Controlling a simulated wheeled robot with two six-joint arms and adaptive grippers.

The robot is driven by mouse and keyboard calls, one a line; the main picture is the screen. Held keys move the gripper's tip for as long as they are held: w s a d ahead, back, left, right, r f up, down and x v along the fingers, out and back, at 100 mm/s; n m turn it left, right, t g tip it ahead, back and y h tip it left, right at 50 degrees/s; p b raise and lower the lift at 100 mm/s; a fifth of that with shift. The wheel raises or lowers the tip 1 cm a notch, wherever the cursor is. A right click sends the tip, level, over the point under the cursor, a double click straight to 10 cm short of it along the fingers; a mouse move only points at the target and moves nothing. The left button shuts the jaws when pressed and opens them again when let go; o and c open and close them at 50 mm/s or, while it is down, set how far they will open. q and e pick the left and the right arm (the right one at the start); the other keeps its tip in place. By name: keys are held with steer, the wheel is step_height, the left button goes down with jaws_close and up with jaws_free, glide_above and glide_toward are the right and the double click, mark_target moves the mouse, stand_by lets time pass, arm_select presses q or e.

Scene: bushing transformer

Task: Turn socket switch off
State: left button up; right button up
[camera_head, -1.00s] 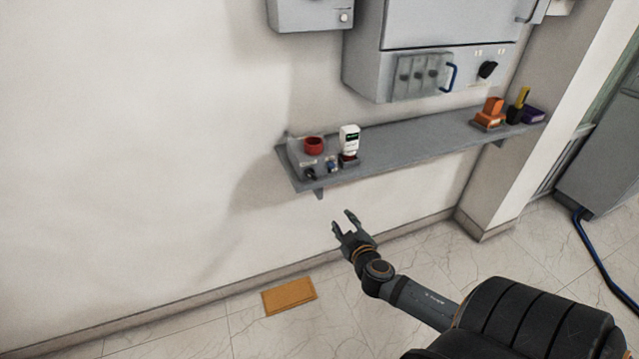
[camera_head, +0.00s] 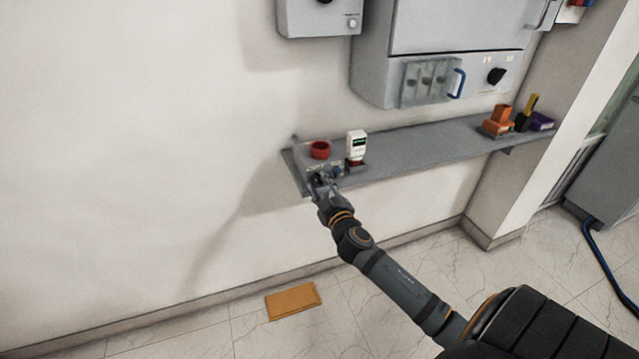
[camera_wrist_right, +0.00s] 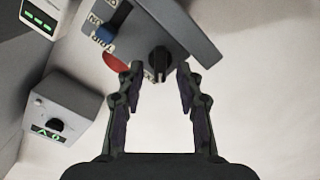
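A grey socket box with a red round socket (camera_head: 320,149) on top sits at the left end of the wall shelf. In the right wrist view, the grey box (camera_wrist_right: 190,22) has a black rotary knob (camera_wrist_right: 158,62) and a blue switch (camera_wrist_right: 105,34) on its face; part of the red socket (camera_wrist_right: 115,63) shows beside it. My right gripper (camera_head: 325,181) is at the box's front and partly covers it. In the wrist view, my right gripper (camera_wrist_right: 159,70) is open, its fingertips on either side of the black knob. I cannot tell whether they touch it. My left gripper is not in view.
A white device (camera_head: 356,144) with a green display stands beside the box on the grey shelf (camera_head: 430,144). Orange, yellow and purple items (camera_head: 500,120) sit at the shelf's right end. Grey cabinets (camera_head: 450,30) hang above. The wall left of the shelf is bare.

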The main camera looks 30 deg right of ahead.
steer(key=shift+w, duration=0.25)
steer(key=shift+c, duration=0.4)
jaws_close()
steer(key=n+p, duration=0.1)
steer(key=n, duration=0.3)
steer(key=shift+f+n, duration=0.1)
steer(key=shift+n, duration=0.3)
steer(key=n+p, duration=0.1)
steer(key=n, duration=0.3)
steer(key=shift+f+n+p, duration=0.15)
steer(key=shift+n+p, duration=0.15)
steer(key=shift+p, duration=0.05)
